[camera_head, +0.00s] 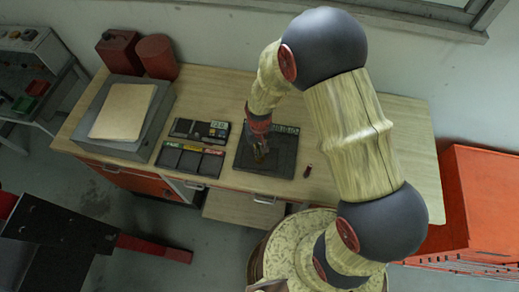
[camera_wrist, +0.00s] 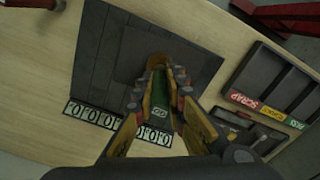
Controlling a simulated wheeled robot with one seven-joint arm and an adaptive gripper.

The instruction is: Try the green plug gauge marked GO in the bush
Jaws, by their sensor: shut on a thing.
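My gripper (camera_wrist: 160,72) is shut on the green plug gauge (camera_wrist: 160,108), whose GO label faces the wrist camera. The gauge's far end points down over a dark block (camera_wrist: 196,62) on a black mat (camera_wrist: 95,68). I cannot tell whether the gauge touches the block or enters a hole. No bush can be made out; the fingers and gauge cover that spot. In the head view my gripper (camera_head: 262,152) is low over the black mat (camera_head: 284,160), and the gauge is too small to make out.
A sorting tray (camera_head: 190,159) with red, yellow and green labels lies left of the mat, with a gauge tray (camera_head: 200,131) behind it. A small dark red object (camera_head: 308,171) stands right of the mat. A grey surface plate (camera_head: 92,108) is at left.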

